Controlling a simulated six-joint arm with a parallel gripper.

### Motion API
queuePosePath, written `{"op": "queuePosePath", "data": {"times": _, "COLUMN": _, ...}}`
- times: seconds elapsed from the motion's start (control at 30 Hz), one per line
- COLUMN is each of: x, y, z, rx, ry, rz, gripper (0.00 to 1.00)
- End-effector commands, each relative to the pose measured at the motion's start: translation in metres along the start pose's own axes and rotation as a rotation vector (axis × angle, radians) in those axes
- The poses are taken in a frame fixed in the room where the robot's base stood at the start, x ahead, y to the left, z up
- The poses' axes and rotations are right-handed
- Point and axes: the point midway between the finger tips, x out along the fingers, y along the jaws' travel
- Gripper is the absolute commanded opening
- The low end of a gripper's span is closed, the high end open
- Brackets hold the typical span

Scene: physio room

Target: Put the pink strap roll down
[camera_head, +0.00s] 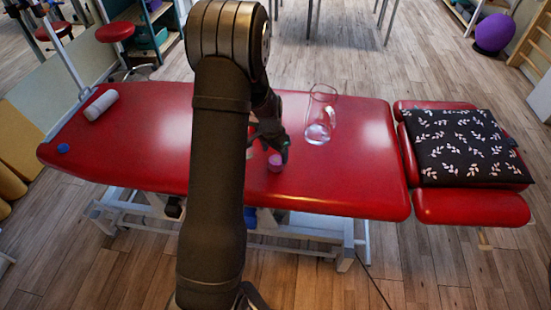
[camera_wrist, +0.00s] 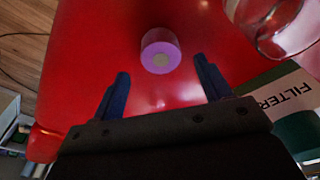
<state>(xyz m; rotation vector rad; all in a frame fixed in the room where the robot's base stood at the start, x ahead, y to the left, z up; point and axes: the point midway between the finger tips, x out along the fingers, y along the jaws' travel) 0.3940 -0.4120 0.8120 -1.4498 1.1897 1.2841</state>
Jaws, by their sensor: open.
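The pink strap roll (camera_head: 275,162) rests on the red treatment table (camera_head: 340,170), close to my gripper (camera_head: 268,140). In the wrist view the strap roll (camera_wrist: 160,52) is pink-purple with a pale round centre. It lies just beyond my two blue fingertips, in line with the space between them. My gripper (camera_wrist: 163,85) is open and nothing is between its fingers. The fingers look clear of the roll.
A clear glass vessel (camera_head: 320,118) stands right of my gripper. A green item marked FILTER (camera_wrist: 285,105) is in the wrist view. A black patterned cushion (camera_head: 460,145) lies on the right section. A white roll (camera_head: 101,105) and blue object (camera_head: 63,148) are at left.

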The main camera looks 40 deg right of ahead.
Motion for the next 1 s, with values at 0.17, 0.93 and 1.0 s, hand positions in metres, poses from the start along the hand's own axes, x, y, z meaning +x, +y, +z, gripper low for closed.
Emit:
{"op": "queuePosePath", "data": {"times": 0.17, "x": -0.04, "y": 0.0, "z": -0.001, "rx": 0.0, "ry": 0.003, "rz": -0.002, "gripper": 0.71}}
{"op": "queuePosePath", "data": {"times": 0.93, "x": -0.117, "y": 0.0, "z": 0.0, "rx": 0.0, "ry": 0.0, "rz": 0.0, "gripper": 0.75}}
{"op": "queuePosePath", "data": {"times": 1.0, "x": -0.116, "y": 0.0, "z": 0.0, "rx": 0.0, "ry": 0.0, "rz": 0.0, "gripper": 0.75}}
